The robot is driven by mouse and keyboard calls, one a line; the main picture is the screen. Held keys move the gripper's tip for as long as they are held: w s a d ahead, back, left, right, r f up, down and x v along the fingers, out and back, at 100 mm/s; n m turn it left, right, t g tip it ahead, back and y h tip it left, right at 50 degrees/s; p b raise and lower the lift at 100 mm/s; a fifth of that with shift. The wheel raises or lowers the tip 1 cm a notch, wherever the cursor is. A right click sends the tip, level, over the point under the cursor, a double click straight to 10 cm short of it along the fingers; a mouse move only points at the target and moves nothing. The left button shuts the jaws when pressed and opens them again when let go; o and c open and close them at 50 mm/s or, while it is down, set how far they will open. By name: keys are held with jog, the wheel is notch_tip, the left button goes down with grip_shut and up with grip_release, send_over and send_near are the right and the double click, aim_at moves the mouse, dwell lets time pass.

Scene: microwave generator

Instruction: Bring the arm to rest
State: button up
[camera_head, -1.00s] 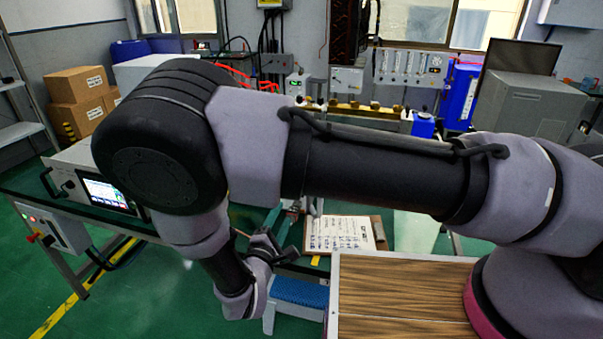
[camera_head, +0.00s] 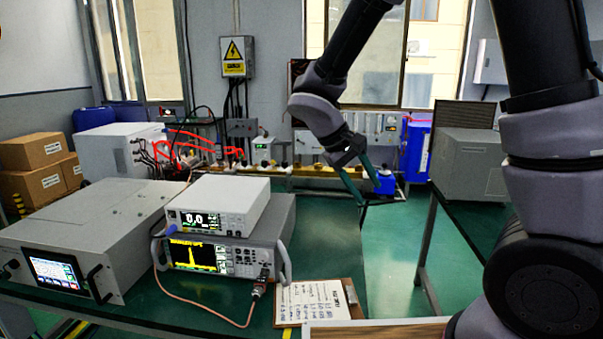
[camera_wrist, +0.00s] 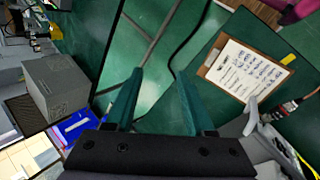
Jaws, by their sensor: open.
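My gripper (camera_head: 362,188) hangs in the air right of the stacked instruments, above the green floor in the head view. Its two green fingers are apart with nothing between them. They also show in the wrist view (camera_wrist: 155,100), pointing down past the table edge. My arm is folded up high on the right side of the head view. No object touches the fingers.
A clipboard (camera_head: 316,300) lies on the table by two stacked instruments (camera_head: 222,240) with a cable. A large generator with a screen (camera_head: 58,278) stands at left. A grey box (camera_head: 468,165) stands on another table at right. Open floor (camera_head: 392,240) lies between.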

jog(key=s+d+r+m+t+y, duration=0.3)
jog(key=s+d+r+m+y, duration=0.1)
jog(key=r, duration=0.5)
jog(key=s+d+r+m+t+y, duration=0.2)
jog(key=s+d+r+m+y, duration=0.2)
jog(key=r, duration=0.5)
jog(key=s+d, duration=0.1)
jog(key=d, duration=0.1)
jog(key=shift+s+d+t, duration=0.3)
jog(key=shift+s+t, duration=0.1)
jog(key=shift+r, duration=0.1)
